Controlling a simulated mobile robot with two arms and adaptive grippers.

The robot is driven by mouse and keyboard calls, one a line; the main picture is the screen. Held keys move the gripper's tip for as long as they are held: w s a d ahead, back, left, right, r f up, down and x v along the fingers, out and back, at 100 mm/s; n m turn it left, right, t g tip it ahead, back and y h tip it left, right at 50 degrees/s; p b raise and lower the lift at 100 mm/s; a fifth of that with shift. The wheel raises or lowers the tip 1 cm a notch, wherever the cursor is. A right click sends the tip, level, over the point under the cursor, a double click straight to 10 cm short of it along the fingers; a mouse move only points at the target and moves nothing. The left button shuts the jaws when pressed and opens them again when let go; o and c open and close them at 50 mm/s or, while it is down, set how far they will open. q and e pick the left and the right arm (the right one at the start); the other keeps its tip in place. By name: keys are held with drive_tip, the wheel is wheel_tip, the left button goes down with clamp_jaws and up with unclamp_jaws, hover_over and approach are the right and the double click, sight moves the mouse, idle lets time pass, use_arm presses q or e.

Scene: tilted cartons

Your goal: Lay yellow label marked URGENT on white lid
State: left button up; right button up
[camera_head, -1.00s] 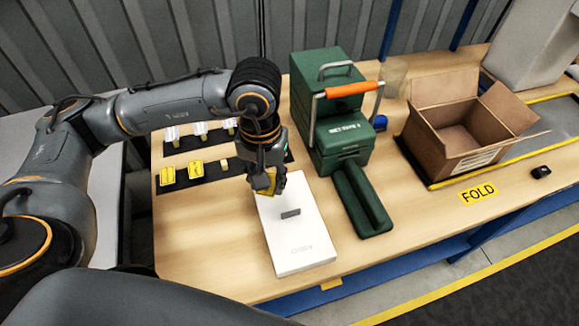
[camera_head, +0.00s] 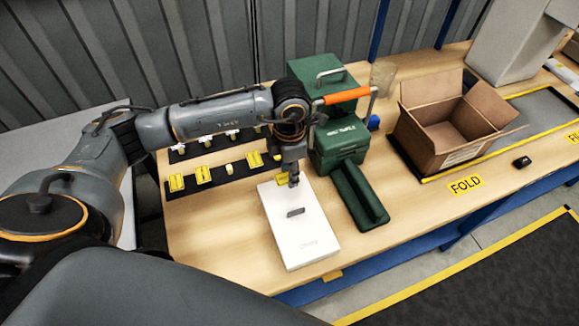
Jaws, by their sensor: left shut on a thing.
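The white lid (camera_head: 312,245) lies flat on the wooden table, with a small grey bar (camera_head: 295,212) on its top and faint print near its front. My left gripper (camera_head: 292,182) points down over the far end of the lid. It is shut on a yellow label (camera_head: 281,179), of which only a small piece shows beside the fingers. Its wording cannot be read. I cannot tell whether the label touches the lid. My right gripper is not in view.
Black strips with several yellow (camera_head: 203,174) and pale labels lie behind and left of the lid. An open cardboard box (camera_head: 425,146) is farther right.

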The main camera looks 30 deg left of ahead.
sight(290, 193)
use_arm(q)
drive_tip(key=shift+f, duration=0.3)
drive_tip(key=shift+f+b, duration=0.7)
drive_tip(key=shift+f, duration=0.2)
drive_tip(key=shift+f+b, duration=0.5)
drive_tip(key=shift+f, duration=0.4)
wheel_tip(290, 193, down, 2)
drive_tip(key=shift+f+b, duration=0.1)
drive_tip(key=shift+b, duration=0.55)
drive_tip(key=shift+f, duration=0.35)
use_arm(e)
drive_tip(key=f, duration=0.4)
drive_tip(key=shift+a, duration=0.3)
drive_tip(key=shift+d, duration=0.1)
use_arm(q)
drive_tip(key=shift+f+b, duration=0.3)
drive_tip(key=shift+b, duration=0.15)
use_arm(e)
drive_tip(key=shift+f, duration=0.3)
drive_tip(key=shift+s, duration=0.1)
